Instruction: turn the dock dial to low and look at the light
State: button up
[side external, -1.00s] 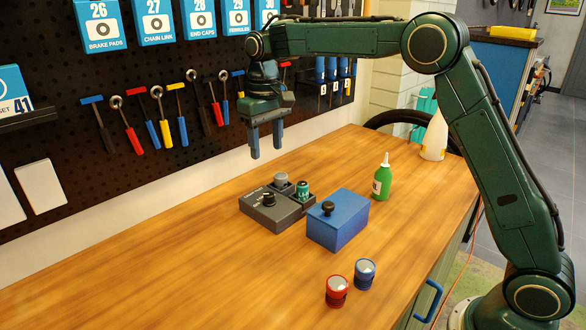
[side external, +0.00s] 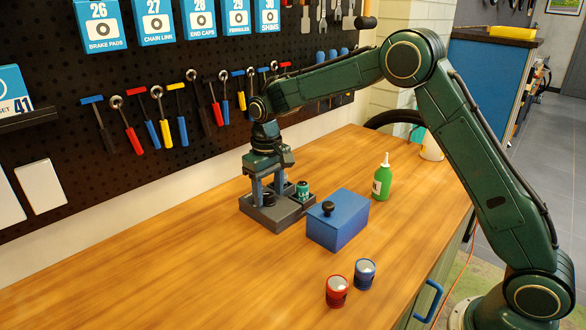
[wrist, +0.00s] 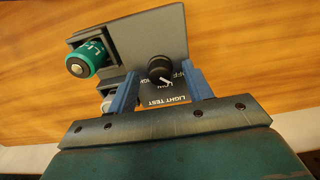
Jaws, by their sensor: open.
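The dark grey dock (side external: 277,220) stands on the bench and carries a black dial (wrist: 161,68) with a white pointer mark. In the wrist view the pointer slants to the lower right, and the lettering beside the dial is too small and partly covered to read its setting. My gripper (side external: 267,194) is open and points down over the dock. In the wrist view its blue fingers (wrist: 161,84) stand on either side of the dial, with gaps showing. A teal cylindrical light (wrist: 87,58) sits in a dock slot; I cannot tell if it is lit. "LIGHT TEST" is printed on the dock.
A grey cylinder (wrist: 108,104) on the dock is partly hidden behind a finger. A blue box (side external: 338,222) with a black knob stands right of the dock. A green bottle (side external: 382,178), a red cup (side external: 337,292) and a blue cup (side external: 364,274) stand clear. The front-left bench is free.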

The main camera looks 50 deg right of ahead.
jog(key=shift+f, duration=0.2)
jog(key=c, duration=1)
jog(key=shift+m, duration=0.5)
jog(key=m, duration=0.3)
jog(key=shift+m, duration=2.4)
